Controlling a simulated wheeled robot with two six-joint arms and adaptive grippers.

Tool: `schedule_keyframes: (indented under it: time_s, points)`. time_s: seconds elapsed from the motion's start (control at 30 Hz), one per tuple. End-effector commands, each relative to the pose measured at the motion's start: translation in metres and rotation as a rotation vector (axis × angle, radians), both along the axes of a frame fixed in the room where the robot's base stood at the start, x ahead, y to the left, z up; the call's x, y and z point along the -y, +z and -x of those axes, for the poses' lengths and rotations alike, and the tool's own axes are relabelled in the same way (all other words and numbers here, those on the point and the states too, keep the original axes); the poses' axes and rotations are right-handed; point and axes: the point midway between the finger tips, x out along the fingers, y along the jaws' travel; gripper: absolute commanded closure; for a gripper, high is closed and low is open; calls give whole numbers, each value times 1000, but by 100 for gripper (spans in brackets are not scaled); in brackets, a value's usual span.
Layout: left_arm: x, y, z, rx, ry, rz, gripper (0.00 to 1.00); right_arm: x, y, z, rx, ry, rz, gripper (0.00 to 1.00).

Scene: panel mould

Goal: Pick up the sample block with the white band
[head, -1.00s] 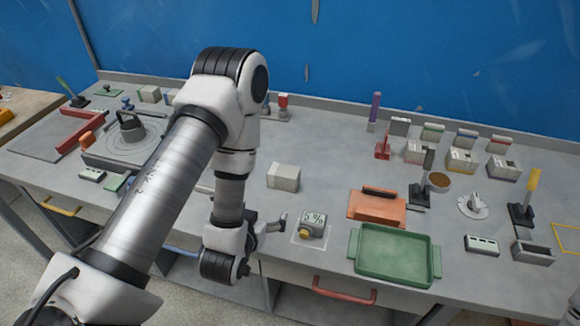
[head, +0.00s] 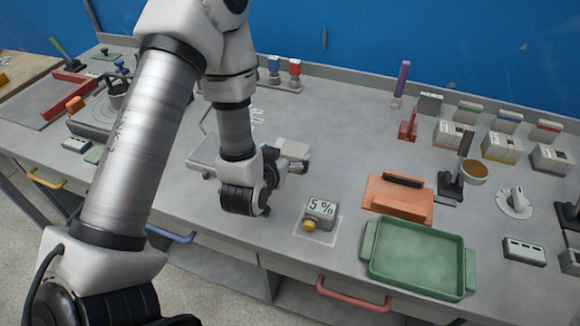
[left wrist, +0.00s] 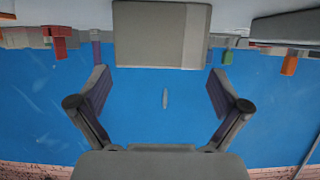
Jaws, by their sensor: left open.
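A pale grey block (head: 293,147) sits on the bench in the middle of the head view, partly hidden by my left gripper (head: 290,165). In the left wrist view the block (left wrist: 150,35) is at the top centre, with a lighter strip on its right part that looks like the white band. My left gripper (left wrist: 158,80) is open and empty, its two fingers apart. The block appears ahead of the fingertips, roughly centred between them; I cannot tell whether they touch it. My right gripper is not in view.
An orange plate (head: 398,200) and a green tray (head: 372,255) lie further right. Several labelled boxes (head: 500,147) and a red stand (head: 408,128) are behind. Bench behind the block is clear.

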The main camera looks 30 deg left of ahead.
Motion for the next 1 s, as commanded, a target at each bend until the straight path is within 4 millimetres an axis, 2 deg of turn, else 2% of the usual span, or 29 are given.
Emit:
schedule_keyframes:
  time_s: [0.03, 0.13, 0.37, 0.4, 0.47, 0.53, 0.6, 0.87, 1.0]
  points:
    - [-2, -3, -11, 2, 1, -2, 0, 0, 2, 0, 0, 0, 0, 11]
    - [-5, -7, -23, -1, 1, -1, 0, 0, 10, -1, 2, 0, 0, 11]
    - [-6, -10, -26, -2, 1, -1, 0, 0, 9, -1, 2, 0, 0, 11]
    - [-6, -10, -26, -2, 1, -1, 7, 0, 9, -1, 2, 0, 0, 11]
    - [-6, -10, -26, -2, 1, -1, 28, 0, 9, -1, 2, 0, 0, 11]
    - [-6, -10, -26, -2, 1, -1, 53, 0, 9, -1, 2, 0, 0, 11]
    - [-6, -9, -26, 0, 1, -1, 64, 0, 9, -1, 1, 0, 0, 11]
    - [-6, -8, -26, 0, 0, -1, 64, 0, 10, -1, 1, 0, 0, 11]
    - [-6, 0, -30, 1, 0, -1, 64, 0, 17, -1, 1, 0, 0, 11]
